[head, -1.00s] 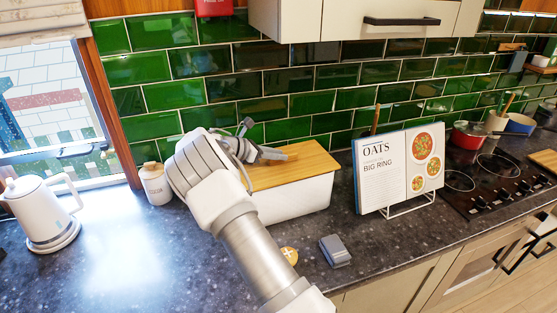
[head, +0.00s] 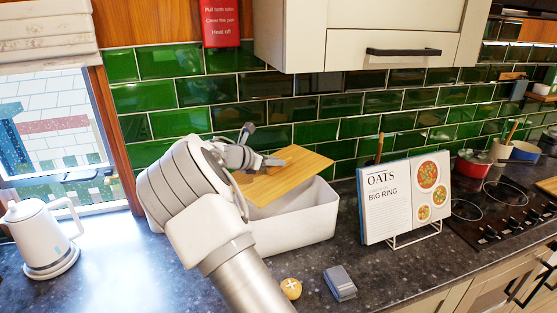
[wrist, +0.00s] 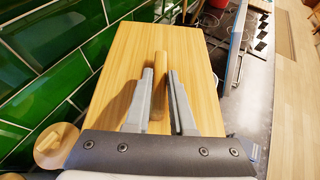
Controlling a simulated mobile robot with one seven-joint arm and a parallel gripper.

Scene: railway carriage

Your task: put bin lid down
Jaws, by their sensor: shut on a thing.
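The wooden bin lid (head: 303,167) is tilted above the white bin (head: 306,222) on the dark counter, leaving part of the bin's mouth uncovered at the front and right. I cannot tell whether a lid edge touches the back of the rim. My gripper (head: 270,161) is shut on the lid's wooden handle. In the wrist view, my gripper (wrist: 161,85) has the handle (wrist: 160,68) between its two grey fingers, with the lid (wrist: 205,65) spread below. My arm hides the bin's left side in the head view.
A recipe book (head: 405,198) on a wire stand is close to the bin's right. A grey box (head: 340,283) and a round yellow item (head: 291,288) lie in front. A white kettle (head: 40,238) stands left. Green tiles (head: 215,92) are behind.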

